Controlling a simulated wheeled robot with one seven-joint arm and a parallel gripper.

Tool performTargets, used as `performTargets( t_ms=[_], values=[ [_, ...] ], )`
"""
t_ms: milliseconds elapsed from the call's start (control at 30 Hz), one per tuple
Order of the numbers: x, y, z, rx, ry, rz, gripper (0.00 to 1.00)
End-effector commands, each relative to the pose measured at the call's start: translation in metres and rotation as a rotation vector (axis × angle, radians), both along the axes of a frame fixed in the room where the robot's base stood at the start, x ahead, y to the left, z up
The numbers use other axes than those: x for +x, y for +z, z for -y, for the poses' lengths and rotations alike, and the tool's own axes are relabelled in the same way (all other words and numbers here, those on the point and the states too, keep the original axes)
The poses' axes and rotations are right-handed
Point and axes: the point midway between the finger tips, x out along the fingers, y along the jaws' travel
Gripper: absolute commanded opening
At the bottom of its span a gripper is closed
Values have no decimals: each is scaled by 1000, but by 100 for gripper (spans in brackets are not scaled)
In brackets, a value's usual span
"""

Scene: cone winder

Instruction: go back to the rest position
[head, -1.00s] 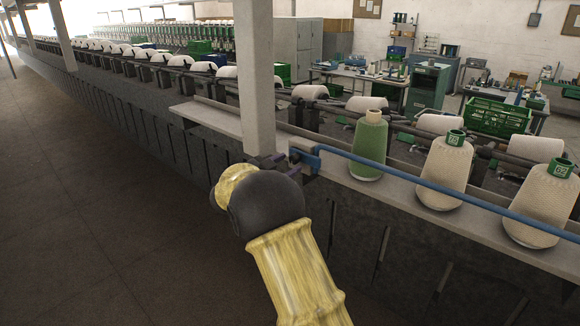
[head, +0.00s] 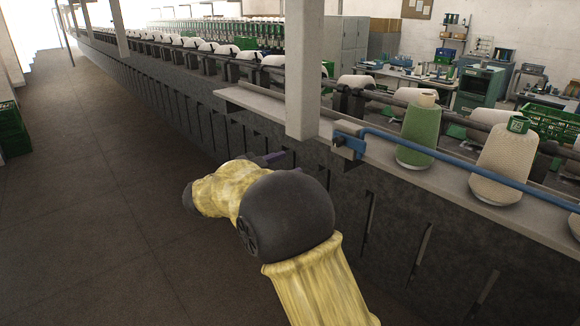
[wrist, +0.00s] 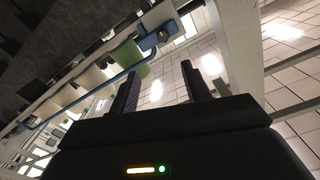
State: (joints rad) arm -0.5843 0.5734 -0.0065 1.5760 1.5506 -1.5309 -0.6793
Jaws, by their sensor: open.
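My gripper (wrist: 160,84) shows in the wrist view with its two dark fingers apart and nothing between them. The gripper is apart from the green cone (head: 418,135) and the cream cone (head: 505,165), which stand upright on the shelf to the right.
A grey post (head: 303,75) and a blue rail (head: 440,162) with its bracket are close to my arm. The winder's long dark front runs along the aisle. Green crates (head: 12,130) stand at the far left. The aisle floor (head: 90,200) is clear.

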Motion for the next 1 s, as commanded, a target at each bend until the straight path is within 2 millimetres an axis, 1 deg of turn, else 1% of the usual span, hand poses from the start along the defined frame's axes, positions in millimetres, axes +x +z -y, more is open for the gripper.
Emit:
performTargets(
  t_ms=[233, 367, 500, 633, 733, 833, 933, 1000],
  values=[
    [1, 1, 1, 0, 4, 2, 48],
    [9, 3, 7, -4, 57, 9, 48],
    [27, 6, 19, -7, 214, 8, 48],
    [39, 0, 28, -1, 411, -34, 48],
    [40, -13, 32, 12, 555, -100, 48],
    [32, -31, 35, 34, 687, -192, 48],
    [14, -56, 39, 66, 803, -309, 48],
    [-4, -75, 43, 94, 871, -405, 48]
  ],
)
